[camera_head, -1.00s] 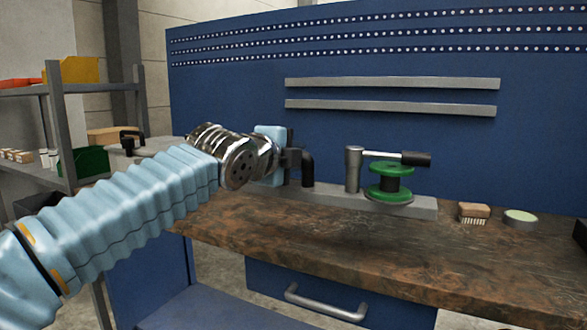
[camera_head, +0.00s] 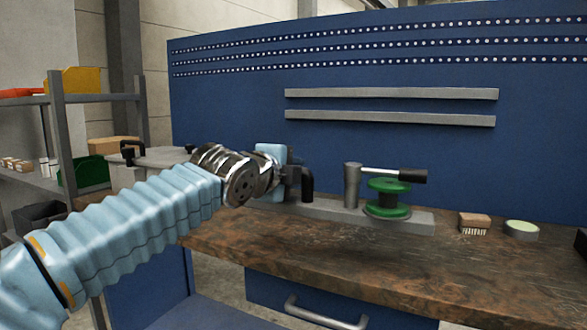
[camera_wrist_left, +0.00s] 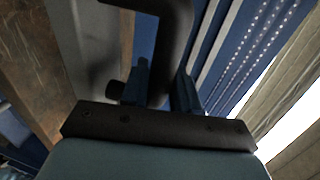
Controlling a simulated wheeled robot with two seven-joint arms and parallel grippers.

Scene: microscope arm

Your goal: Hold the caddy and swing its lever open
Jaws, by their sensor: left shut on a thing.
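The caddy is a long grey base (camera_head: 415,222) on the workbench, with a grey post (camera_head: 352,186) and a green spool (camera_head: 388,198). Its lever (camera_head: 385,172) is a thin metal rod from the post's top, pointing right above the spool and ending in a black grip. A black bent handle (camera_head: 307,183) stands at the base's left end. My left gripper (camera_head: 289,180) is shut on this handle from the left. In the left wrist view the dark handle (camera_wrist_left: 172,35) passes between the fingers of the gripper (camera_wrist_left: 162,88). My right gripper is not in view.
A blue wall panel (camera_head: 420,150) rises behind. Shelving (camera_head: 57,130) with bins stands at the left. The bench front is clear.

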